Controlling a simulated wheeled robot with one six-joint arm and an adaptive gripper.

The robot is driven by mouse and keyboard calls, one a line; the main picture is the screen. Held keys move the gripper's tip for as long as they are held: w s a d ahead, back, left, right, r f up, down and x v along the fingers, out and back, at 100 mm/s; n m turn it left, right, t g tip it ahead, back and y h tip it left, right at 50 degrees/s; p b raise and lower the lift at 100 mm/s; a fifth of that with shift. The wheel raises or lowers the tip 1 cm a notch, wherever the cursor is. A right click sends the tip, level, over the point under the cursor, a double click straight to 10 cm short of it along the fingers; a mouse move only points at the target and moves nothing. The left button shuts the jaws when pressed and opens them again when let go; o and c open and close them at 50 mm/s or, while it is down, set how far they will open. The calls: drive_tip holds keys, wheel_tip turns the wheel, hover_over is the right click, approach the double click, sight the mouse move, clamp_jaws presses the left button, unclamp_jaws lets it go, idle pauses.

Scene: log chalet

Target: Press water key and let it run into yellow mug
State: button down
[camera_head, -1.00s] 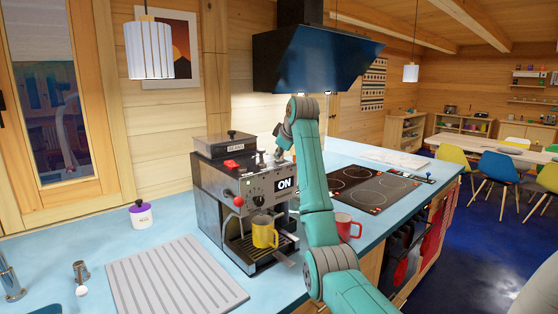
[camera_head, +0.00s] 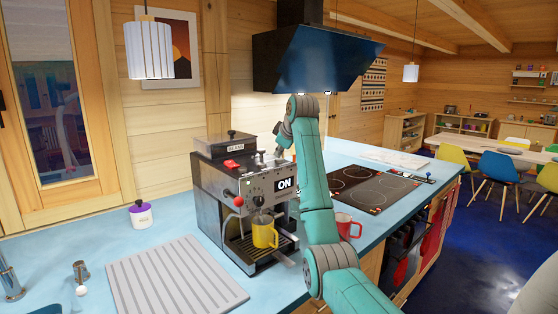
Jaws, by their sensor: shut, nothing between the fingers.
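The coffee machine (camera_head: 212,190) stands on the blue counter, with a lit "ON" panel (camera_head: 285,184) on its front. The yellow mug (camera_head: 264,234) stands upright on the drip tray under the machine's outlet. I cannot make out a water stream or the inside of the mug. My gripper (camera_head: 279,153) is shut and empty, pointing down at the upper front of the machine, right of the bean hopper. The water key cannot be told apart at this size, and I cannot tell whether my fingertips touch it.
A red mug (camera_head: 346,226) stands right of the machine, close behind my arm. A black cooktop (camera_head: 372,187) lies further right. A ribbed drying mat (camera_head: 175,276) and a purple-lidded jar (camera_head: 141,214) are on the left counter. A dark hood (camera_head: 310,60) hangs above.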

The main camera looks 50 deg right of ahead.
drive_tip(key=shift+r, duration=0.55)
drive_tip(key=shift+r, duration=2.5)
